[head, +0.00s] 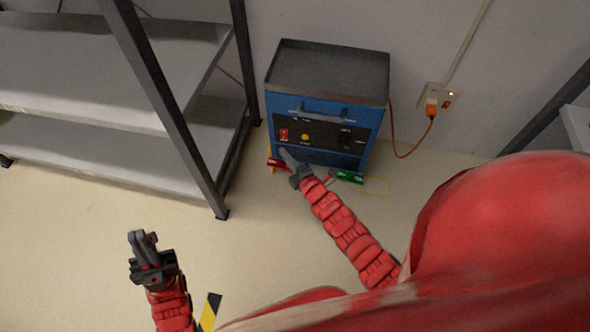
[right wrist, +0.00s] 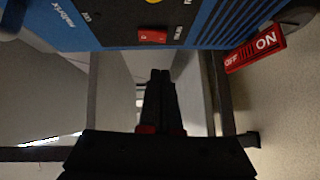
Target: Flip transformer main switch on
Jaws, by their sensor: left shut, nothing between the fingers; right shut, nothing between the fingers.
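The blue transformer (head: 365,90) stands on the floor against the wall, with a handle and dark control panel on its front. Its red main switch (head: 283,134) is at the panel's left; the switch also shows in the right wrist view (right wrist: 152,36). I cannot tell its position. My right gripper (head: 285,154) is shut and empty, low in front of the panel's left side. In the right wrist view its fingers (right wrist: 160,76) are together, below the switch in the picture and apart from it. My left gripper (head: 143,240) is shut and empty above the floor, away from the transformer.
A red ON/OFF tag (right wrist: 255,50) is near the transformer's bottom, and a green piece (head: 348,177) is at its front right. An orange cord (head: 403,155) runs to a wall socket (head: 438,96). A metal shelf (head: 150,140) stands close on the left.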

